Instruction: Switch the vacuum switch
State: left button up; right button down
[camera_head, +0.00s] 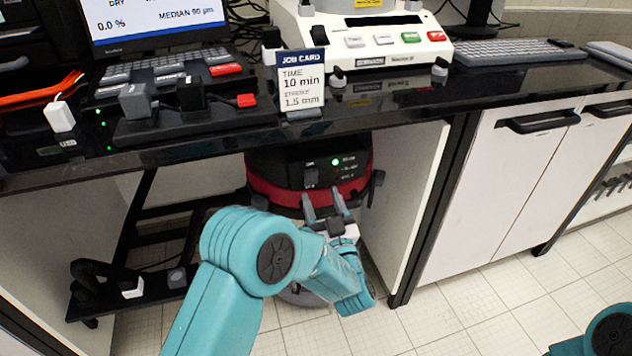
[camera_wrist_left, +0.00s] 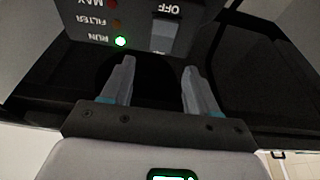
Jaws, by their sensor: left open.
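The vacuum (camera_head: 262,180) is a black and red unit under the bench. Its switch (camera_head: 311,178) is a grey rocker on the black front panel. In the left wrist view the switch (camera_wrist_left: 166,32) shows upside down, with OFF readable at one end. The green RUN light (camera_wrist_left: 120,41) beside it is lit. Which way the rocker is pressed I cannot tell. My left gripper (camera_head: 325,202) is open and empty, just below the switch and in front of the vacuum. In the left wrist view its fingers (camera_wrist_left: 159,68) are apart, with no visible contact with the switch.
The black bench top (camera_head: 420,92) is above my left gripper. A white cabinet side panel (camera_head: 405,190) stands to the right of the vacuum. A low black stand (camera_head: 100,305) is at the lower left. Tiled floor (camera_head: 500,310) is free at the right.

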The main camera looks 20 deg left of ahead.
pick_arm(q)
jog(key=b+v, duration=0.1)
jog(key=v, duration=0.9)
jog(key=shift+s+d, duration=0.15)
jog(key=shift+s, duration=0.15)
jog(key=shift+f, duration=0.1)
